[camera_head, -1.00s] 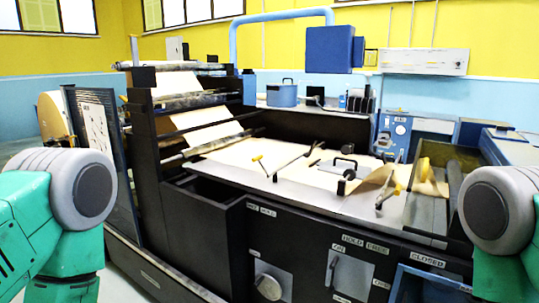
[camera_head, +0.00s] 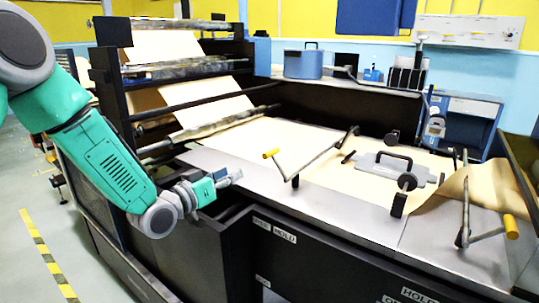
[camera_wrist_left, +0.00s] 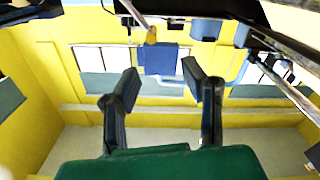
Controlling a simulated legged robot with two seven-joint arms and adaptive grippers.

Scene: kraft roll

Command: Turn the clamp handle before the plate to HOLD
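Two clamp handles show on the machine. The left one (camera_head: 271,153) has a yellow grip and a bent metal bar, above a label (camera_head: 273,231) that reads HOLD on its right half. The right one (camera_head: 511,227) also has a yellow grip. Between them a grey plate (camera_head: 367,178) with a black handle lies on the brown paper. My left gripper (camera_head: 230,180) is left of the left handle's grip, apart from it. In the left wrist view its fingers (camera_wrist_left: 160,75) are spread and empty, with a yellow grip (camera_wrist_left: 151,36) beyond them. My right gripper is out of view.
A dark open bin (camera_head: 225,215) lies under my left gripper. The roller frame (camera_head: 115,95) with paper stands behind my left forearm. The HOLD label (camera_head: 418,295) at the bottom edge is partly cut off.

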